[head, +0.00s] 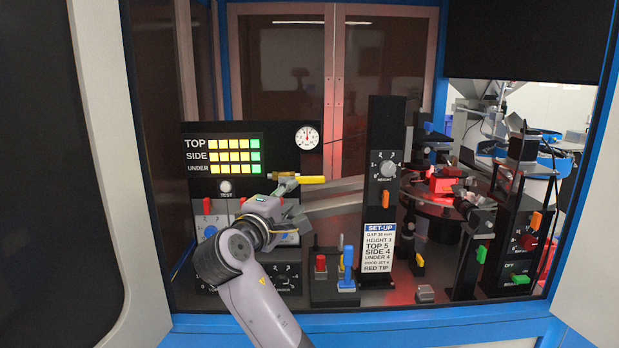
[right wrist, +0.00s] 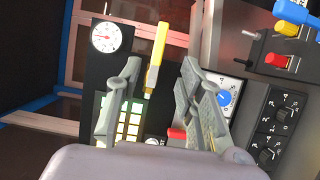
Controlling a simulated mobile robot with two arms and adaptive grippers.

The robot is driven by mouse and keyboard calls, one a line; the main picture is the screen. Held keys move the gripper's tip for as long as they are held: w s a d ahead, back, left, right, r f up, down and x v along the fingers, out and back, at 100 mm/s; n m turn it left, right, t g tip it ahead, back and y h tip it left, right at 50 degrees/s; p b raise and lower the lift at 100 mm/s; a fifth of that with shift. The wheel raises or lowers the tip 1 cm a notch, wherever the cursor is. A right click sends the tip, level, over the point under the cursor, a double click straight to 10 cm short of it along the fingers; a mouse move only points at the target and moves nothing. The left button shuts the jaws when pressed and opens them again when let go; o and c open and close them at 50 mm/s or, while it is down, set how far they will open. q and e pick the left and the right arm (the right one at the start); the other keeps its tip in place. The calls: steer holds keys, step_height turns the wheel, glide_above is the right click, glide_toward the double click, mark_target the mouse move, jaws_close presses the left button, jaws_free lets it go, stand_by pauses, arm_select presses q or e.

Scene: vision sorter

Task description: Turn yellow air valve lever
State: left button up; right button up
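The yellow air valve lever (head: 311,179) sticks out to the right, roughly level, below the gauge on the black panel in the head view. In the right wrist view the lever (right wrist: 157,55) lies between and just beyond the fingertips. My right gripper (head: 287,183) is at the lever's left end. In the right wrist view its two grey fingers (right wrist: 161,72) are spread apart, with the lever nearer the left finger. I cannot tell whether either finger touches it. The lever's pivot is partly hidden by the gripper. My left gripper is not in view.
A dial gauge (head: 307,138) is above the lever. A black post with a height knob (head: 387,168) stands to the right, with a set-up card (head: 380,247) on it. A lit TOP/SIDE/UNDER display (head: 235,155) is at left.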

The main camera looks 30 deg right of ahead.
mark_target(310, 181)
steer(key=p+x, duration=0.3)
steer(key=x, duration=0.9)
steer(key=shift+w+d, duration=0.15)
steer(key=shift+d, duration=0.15)
steer(key=shift+c, duration=0.5)
jaws_close()
